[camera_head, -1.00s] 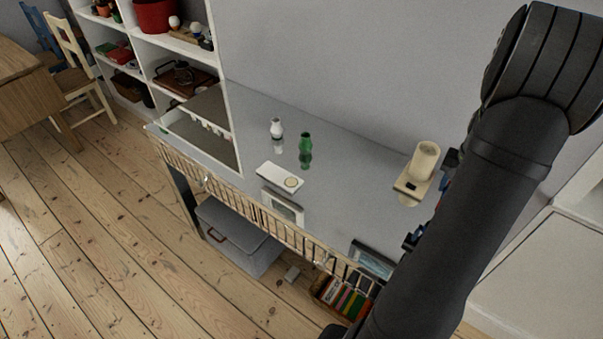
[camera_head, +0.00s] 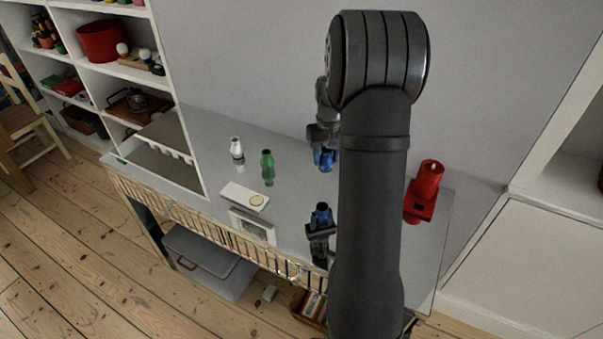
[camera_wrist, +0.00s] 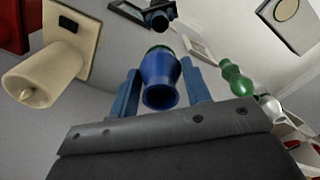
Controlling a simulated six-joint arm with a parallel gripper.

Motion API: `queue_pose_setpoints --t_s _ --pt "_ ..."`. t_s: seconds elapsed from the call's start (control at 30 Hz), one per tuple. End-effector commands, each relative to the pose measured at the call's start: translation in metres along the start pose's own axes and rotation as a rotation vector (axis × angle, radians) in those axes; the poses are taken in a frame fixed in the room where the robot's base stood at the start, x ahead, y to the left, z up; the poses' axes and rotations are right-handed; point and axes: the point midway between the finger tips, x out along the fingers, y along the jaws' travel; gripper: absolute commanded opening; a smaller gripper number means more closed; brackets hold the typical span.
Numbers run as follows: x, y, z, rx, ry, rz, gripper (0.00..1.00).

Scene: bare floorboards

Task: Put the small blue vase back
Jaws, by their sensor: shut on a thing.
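My gripper (camera_head: 325,152) hangs above the grey tabletop (camera_head: 295,190), towards the wall, partly behind my arm. It is shut on the small blue vase (camera_wrist: 160,80), which sits between the two blue fingers in the wrist view. The vase's open mouth faces the wrist camera, and a thin green edge shows at its far end. The vase is apart from the tabletop. Below it, a blue and dark shape on the glossy surface looks like a reflection of the vase and gripper.
A white vase (camera_head: 236,148) and green vase (camera_head: 267,165) stand on the left, behind a white block with a disc (camera_head: 245,196). A red holder (camera_head: 423,190) stands right of my arm. A cream holder (camera_wrist: 45,72) shows in the wrist view. White shelves (camera_head: 165,60) rise at left.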

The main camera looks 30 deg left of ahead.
Motion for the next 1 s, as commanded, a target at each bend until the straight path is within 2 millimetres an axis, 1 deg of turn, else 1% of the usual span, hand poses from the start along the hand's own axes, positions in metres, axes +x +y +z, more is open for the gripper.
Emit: queue_pose_setpoints --t_s 0.03,0.2,0.3,0.4,0.57,0.8,1.0 --pt "0.008 -0.011 -0.008 -0.006 -0.002 -0.001 0.17" --pt "0.031 -0.038 -0.033 -0.003 -0.001 0.0 0.17" --pt "0.04 -0.05 -0.043 -0.001 0.0 0.0 0.17" --pt "0.046 -0.058 -0.049 0.0 -0.001 0.0 0.17" --pt "0.054 -0.06 -0.051 0.002 -0.001 0.0 0.17" --pt "0.087 -0.059 -0.05 0.002 -0.002 0.0 0.17" --pt "0.088 -0.059 -0.051 0.002 0.001 0.0 0.17"
